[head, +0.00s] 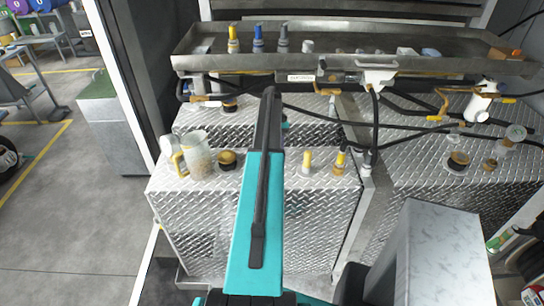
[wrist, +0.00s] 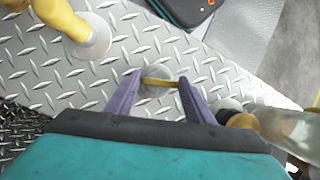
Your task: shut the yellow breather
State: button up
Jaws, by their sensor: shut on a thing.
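In the wrist view my gripper (wrist: 158,84) has its two purple fingers on either side of a narrow yellow bar (wrist: 160,82). The bar lies across a round grey base on the diamond-plate top, and I take it for the yellow breather. The fingertips meet the bar's ends. In the head view my own teal arm hides the gripper and this part. A taller yellow-topped fitting (head: 307,161) stands on the tank top just right of my arm. A yellow fitting on a pale round base (wrist: 75,20) shows at the wrist view's upper left.
A clear jug (head: 195,153) and a black-and-gold cap (head: 227,160) stand left of my arm. An amber-and-yellow fitting (head: 340,161) stands to the right. Behind are black hoses and a metal tray (head: 350,65) of small items. A clear container (wrist: 290,130) is close at the wrist view's right.

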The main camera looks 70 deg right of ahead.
jog(key=m, duration=0.4)
jog(key=shift+w+d+m, duration=0.1)
jog(key=shift+m, duration=0.2)
jog(key=shift+o, duration=0.2)
jog(key=shift+m+t, duration=0.4)
jog(key=shift+m, duration=0.2)
jog(key=shift+a+r+m, duration=0.2)
jog(key=shift+m, duration=0.4)
jog(key=shift+c, duration=0.2)
jog(key=shift+f+m+t, duration=0.15)
jog(key=shift+m+t, duration=0.25)
jog(key=shift+m, duration=0.1)
jog(key=o, duration=1.1)
